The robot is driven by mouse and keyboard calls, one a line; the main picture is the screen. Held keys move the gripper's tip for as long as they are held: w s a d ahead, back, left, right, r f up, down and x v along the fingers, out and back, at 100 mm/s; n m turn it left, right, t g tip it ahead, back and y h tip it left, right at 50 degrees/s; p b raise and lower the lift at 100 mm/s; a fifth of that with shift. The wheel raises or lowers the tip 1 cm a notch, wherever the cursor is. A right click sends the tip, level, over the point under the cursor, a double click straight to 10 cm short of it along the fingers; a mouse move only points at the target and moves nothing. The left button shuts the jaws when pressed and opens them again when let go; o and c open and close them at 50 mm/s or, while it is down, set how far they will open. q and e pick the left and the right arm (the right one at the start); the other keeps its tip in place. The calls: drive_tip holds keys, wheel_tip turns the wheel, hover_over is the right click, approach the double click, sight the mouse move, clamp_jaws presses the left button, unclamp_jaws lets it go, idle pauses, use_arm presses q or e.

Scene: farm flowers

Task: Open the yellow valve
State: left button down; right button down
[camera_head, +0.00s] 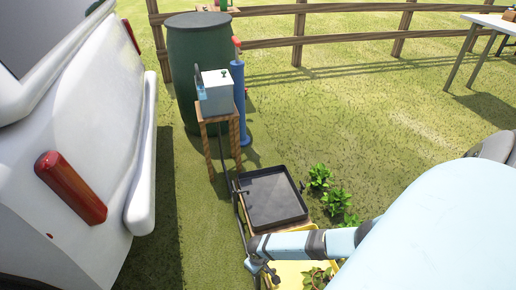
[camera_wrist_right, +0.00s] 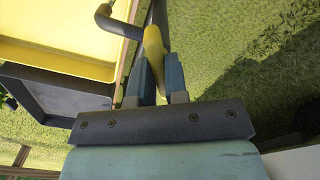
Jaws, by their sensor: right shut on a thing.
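The yellow valve handle (camera_wrist_right: 153,40) shows in the right wrist view, beside a dark pipe near the top middle. My right gripper (camera_wrist_right: 162,72) has its two blue fingers on either side of the handle and is shut on it. In the head view my right arm reaches in from the lower right. Its gripper (camera_head: 262,270) is small and low by the dark pipe (camera_head: 238,205), and the handle is hidden or too small to tell there. My left gripper is in neither view.
A dark tray (camera_head: 274,199) and a yellow tray (camera_head: 288,278) stand beside the pipe, with green plants (camera_head: 342,200) on their right. A white vehicle (camera_head: 75,150) fills the left. A control box (camera_head: 214,95) on a wooden stand and a green barrel (camera_head: 203,60) are behind.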

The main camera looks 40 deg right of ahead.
drive_tip(key=shift+n, duration=1)
drive_tip(key=n, duration=0.3)
drive_tip(key=shift+n+p, duration=0.3)
drive_tip(key=shift+p, duration=0.1)
drive_tip(key=n, duration=0.4)
drive_tip(key=shift+n, duration=0.3)
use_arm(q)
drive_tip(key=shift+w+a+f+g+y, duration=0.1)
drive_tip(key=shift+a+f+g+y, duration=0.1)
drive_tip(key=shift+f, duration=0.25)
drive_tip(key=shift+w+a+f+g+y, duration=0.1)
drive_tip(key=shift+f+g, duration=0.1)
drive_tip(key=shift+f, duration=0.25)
use_arm(e)
drive_tip(key=shift+n, duration=0.6)
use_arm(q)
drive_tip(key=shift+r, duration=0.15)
use_arm(e)
drive_tip(key=c, duration=1.1)
unclamp_jaws()
drive_tip(key=shift+c, duration=0.2)
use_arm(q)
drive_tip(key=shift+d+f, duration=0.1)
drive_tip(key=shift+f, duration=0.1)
